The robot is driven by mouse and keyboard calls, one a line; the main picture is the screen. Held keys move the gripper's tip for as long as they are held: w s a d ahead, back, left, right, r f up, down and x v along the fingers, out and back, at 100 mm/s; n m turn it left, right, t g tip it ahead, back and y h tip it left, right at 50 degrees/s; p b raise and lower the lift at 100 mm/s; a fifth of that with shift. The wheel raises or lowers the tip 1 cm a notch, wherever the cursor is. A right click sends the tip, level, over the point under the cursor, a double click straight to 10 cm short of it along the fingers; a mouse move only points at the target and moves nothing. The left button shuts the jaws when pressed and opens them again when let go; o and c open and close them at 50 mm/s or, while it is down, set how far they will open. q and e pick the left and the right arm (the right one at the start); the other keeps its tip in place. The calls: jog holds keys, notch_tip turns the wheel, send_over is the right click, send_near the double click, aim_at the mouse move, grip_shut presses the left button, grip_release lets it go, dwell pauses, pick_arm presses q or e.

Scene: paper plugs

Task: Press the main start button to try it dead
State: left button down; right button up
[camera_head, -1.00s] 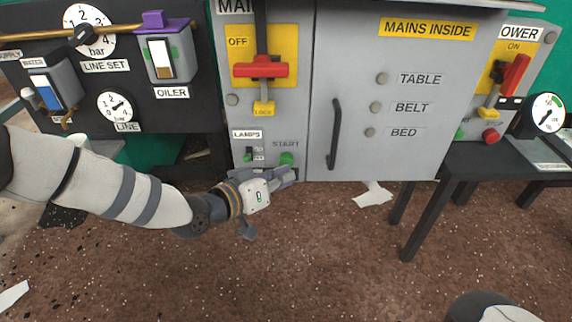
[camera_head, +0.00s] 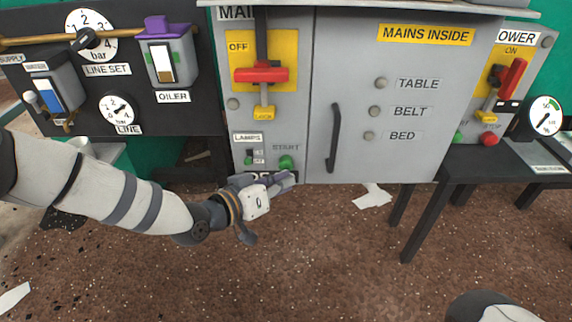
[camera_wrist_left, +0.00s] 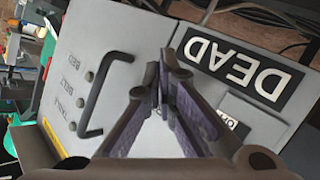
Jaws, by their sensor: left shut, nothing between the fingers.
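The green main START button (camera_head: 286,162) is low on the grey main cabinet, under its START label. My left gripper (camera_head: 291,181) is shut and empty, its fingertips just below the button; I cannot tell whether they touch the panel. In the left wrist view, the closed fingers (camera_wrist_left: 166,62) point at the cabinet beside a black-and-white DEAD label (camera_wrist_left: 236,68), which appears upside down. The button is not clearly seen there. The main switch's red handle (camera_head: 261,75) lies level on a yellow plate marked OFF, above a yellow LOCK tag (camera_head: 264,113).
The cabinet door has a dark handle (camera_head: 334,138) and TABLE, BELT and BED lamps. A black table (camera_head: 480,165) stands at right, with a gauge (camera_head: 545,115). The air panel (camera_head: 130,75) is at left. Paper scraps (camera_head: 373,195) lie on the brown floor.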

pick_arm(q)
jog(key=shift+s, duration=0.25)
jog(key=s+p, duration=0.3)
jog(key=s, duration=0.2)
dwell(0.3)
dwell(0.6)
